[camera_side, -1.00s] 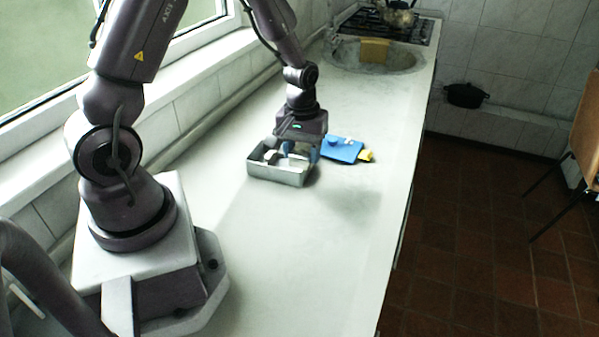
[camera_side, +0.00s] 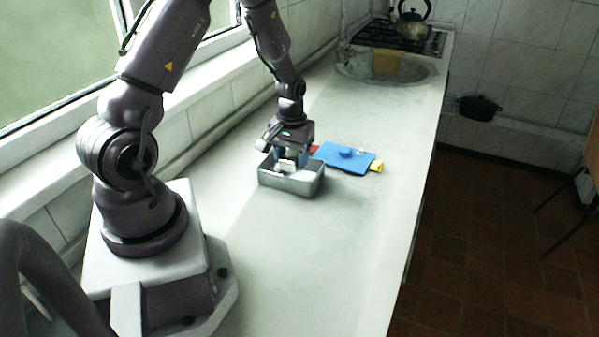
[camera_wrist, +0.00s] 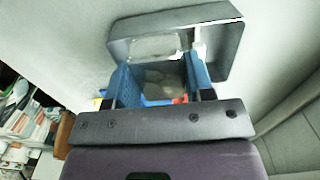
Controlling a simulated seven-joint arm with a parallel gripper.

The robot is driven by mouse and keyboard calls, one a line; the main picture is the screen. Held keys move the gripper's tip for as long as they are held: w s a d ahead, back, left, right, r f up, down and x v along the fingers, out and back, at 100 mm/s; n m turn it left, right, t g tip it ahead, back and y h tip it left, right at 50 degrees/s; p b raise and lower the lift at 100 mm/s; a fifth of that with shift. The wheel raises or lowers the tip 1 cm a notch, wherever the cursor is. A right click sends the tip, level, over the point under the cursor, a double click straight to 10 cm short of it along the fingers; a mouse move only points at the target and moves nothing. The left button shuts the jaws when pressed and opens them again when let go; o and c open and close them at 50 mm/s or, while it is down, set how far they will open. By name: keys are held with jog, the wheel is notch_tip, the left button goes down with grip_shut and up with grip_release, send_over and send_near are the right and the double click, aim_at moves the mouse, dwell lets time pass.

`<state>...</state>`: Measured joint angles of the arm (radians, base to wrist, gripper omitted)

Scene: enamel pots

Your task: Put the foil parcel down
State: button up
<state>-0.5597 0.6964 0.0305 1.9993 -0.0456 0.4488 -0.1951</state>
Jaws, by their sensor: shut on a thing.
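My gripper (camera_side: 287,158) points down at the far side of an open grey metal tin (camera_side: 291,185). It is shut on the pale, silvery foil parcel (camera_side: 286,167), which shows between the fingers. In the wrist view the two blue fingers of my gripper (camera_wrist: 161,82) stand either side of the parcel (camera_wrist: 155,76), and the tin (camera_wrist: 222,40) lies just beyond them. The fingers partly hide the parcel. I cannot tell whether it touches the tin.
A blue flat item (camera_side: 343,157) with a knob lies right behind the tin, with red and yellow bits at its ends. The counter (camera_side: 290,260) in front is clear. A sink (camera_side: 360,70) with a yellowish block (camera_side: 386,61) is farther back.

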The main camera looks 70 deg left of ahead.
jog(key=f, duration=0.1)
jog(key=w+a+f, duration=0.1)
jog(key=w+f, duration=0.1)
jog(key=shift+w+a+f, duration=0.2)
jog(key=shift+a, duration=0.1)
jog(key=shift+f, duration=1.55)
jog(key=shift+f, duration=0.1)
jog(key=o, duration=0.7)
